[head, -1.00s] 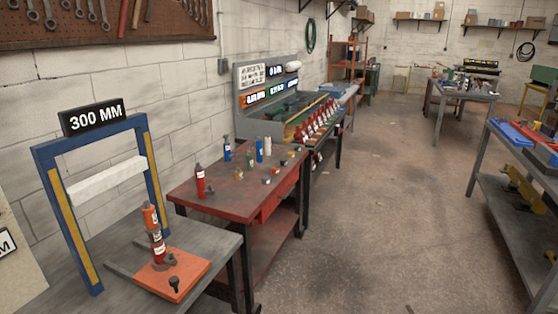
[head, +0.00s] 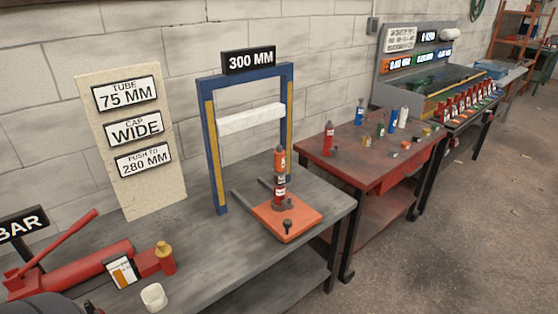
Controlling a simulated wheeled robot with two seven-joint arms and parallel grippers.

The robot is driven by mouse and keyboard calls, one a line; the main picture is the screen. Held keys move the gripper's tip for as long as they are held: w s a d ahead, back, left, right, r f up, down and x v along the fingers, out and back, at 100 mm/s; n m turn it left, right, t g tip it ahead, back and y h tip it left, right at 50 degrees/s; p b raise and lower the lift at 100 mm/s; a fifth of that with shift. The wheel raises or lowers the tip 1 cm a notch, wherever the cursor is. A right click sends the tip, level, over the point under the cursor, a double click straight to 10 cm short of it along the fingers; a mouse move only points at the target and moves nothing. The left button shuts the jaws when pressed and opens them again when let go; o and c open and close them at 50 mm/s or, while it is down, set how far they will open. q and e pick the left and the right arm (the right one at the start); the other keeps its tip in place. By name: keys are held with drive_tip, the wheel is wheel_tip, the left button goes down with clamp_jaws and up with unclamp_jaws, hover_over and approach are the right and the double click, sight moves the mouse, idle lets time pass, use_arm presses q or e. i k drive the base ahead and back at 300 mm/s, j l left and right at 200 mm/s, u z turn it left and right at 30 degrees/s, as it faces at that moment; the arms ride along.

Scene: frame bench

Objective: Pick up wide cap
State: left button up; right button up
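I cannot tell for certain which thing is the wide cap. Several small caps or fittings, too small to tell apart, lie on the red table (head: 352,172); a yellowish one (head: 367,141) is among them. A red and orange jack stack (head: 280,182) stands upright on an orange plate (head: 302,222) under the blue frame (head: 211,150). A small dark knobbed part (head: 287,226) is on that plate. A sign (head: 135,130) reads "CAP WIDE". Neither gripper is in view.
A grey bench (head: 215,245) carries the blue frame, a red hand pump (head: 75,270) and a white cup-like piece (head: 153,296). Beyond the red table stands a bench with a row of red bottles (head: 470,104). The floor at right is clear.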

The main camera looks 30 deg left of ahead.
sight(427, 131)
drive_tip(key=i+l+z, duration=0.4)
drive_tip(key=i, duration=0.7)
drive_tip(key=i+z, duration=0.35)
drive_tip(key=i, duration=0.8)
